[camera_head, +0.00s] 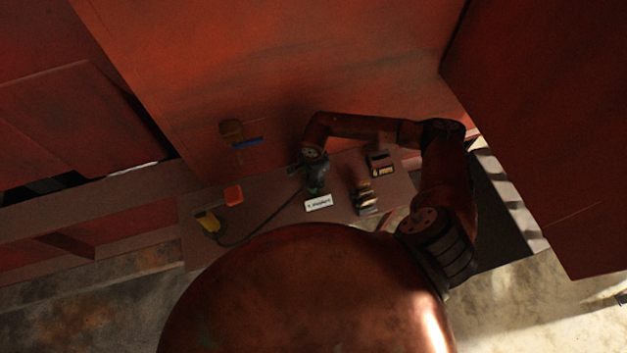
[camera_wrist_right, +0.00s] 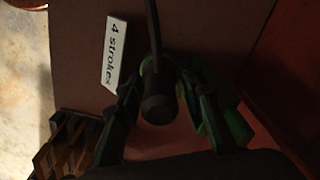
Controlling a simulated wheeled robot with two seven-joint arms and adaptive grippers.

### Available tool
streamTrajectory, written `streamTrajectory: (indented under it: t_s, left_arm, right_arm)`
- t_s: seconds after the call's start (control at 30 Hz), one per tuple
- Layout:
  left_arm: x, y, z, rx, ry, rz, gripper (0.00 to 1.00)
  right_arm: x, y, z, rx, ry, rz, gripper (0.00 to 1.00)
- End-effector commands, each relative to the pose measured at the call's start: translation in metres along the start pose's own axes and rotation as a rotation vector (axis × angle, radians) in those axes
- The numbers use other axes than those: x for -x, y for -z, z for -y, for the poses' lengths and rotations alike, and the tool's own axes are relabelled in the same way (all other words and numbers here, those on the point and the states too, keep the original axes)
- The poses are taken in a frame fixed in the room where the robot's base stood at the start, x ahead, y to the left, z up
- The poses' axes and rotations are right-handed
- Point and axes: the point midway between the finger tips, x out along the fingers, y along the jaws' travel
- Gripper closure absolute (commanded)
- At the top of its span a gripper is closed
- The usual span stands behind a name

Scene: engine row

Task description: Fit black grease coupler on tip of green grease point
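The black grease coupler (camera_wrist_right: 158,101) is a dark cylinder between the fingers of my right gripper (camera_wrist_right: 162,78), with its hose running up and away in the right wrist view. The fingertips close in on both its sides, and it appears held. In the head view my right gripper (camera_head: 314,180) is over the bench, and the hose runs from it to the lower left. A small green patch (camera_head: 316,189) shows at the gripper; I cannot tell if it is the green grease point or a finger. No gap or contact with a grease point is visible. My left gripper is out of view.
A white label (camera_wrist_right: 114,52) reads "4 strokes" and lies on the bench (camera_head: 268,190). A yellow item (camera_head: 208,222) sits at the hose's far end, beside an orange block (camera_head: 234,195). Dark-and-yellow items (camera_head: 365,198) stand right of the label. A red wall rises behind.

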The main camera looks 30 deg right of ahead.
Motion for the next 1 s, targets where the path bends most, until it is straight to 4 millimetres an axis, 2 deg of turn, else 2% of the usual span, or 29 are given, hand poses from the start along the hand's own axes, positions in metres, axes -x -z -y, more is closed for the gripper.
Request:
streamTrajectory:
  t_s: [0.2, 0.57, 0.67, 1.0]
  left_arm:
    - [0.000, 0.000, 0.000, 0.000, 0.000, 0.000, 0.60]
    - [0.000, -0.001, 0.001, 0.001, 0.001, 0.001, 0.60]
    - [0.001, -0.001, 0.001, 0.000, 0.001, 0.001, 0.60]
    - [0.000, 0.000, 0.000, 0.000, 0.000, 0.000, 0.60]
  right_arm:
    - [0.001, 0.000, 0.000, 0.000, 0.000, 0.000, 0.50]
    - [0.006, 0.001, 0.000, 0.000, 0.001, -0.001, 0.50]
    - [0.019, 0.001, 0.001, 0.002, 0.004, -0.001, 0.50]
    - [0.088, 0.001, 0.001, 0.000, 0.003, -0.002, 0.50]
